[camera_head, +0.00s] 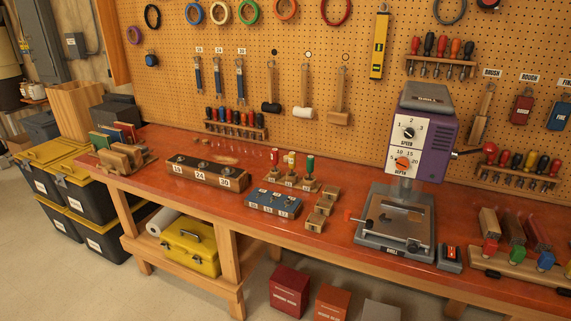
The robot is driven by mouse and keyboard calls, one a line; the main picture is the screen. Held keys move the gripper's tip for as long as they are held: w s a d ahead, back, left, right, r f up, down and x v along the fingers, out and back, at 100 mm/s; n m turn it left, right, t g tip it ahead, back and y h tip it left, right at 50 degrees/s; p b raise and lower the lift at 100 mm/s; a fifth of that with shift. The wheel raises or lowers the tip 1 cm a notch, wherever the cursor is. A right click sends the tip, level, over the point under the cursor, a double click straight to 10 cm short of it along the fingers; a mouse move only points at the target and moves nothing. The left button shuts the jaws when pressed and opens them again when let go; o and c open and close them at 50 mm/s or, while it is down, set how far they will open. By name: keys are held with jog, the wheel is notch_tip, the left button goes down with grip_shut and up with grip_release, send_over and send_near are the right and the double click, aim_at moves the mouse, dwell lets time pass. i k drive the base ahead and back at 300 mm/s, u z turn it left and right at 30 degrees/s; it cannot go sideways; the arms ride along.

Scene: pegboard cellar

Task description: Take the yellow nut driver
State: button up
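A small wooden stand (289,181) on the red bench holds 3 upright drivers in a row, near the middle of the bench. The middle one has a yellow handle (291,159) and looks like the yellow nut driver. A red-handled driver (275,157) stands to its left and a green-handled driver (309,166) to its right. Their lower ends are too small to make out. My gripper is not in view.
A blue block (273,203) and small wooden blocks (320,212) lie in front of the stand. A dark socket block labelled 19, 24, 30 (205,173) is at its left. A purple drill press (423,148) stands to the right. Hammers (304,112) hang behind.

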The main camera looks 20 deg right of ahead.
aim_at(291, 155)
jog(key=u, duration=0.25)
jog(key=i, duration=1.15)
jog(key=u, duration=0.5)
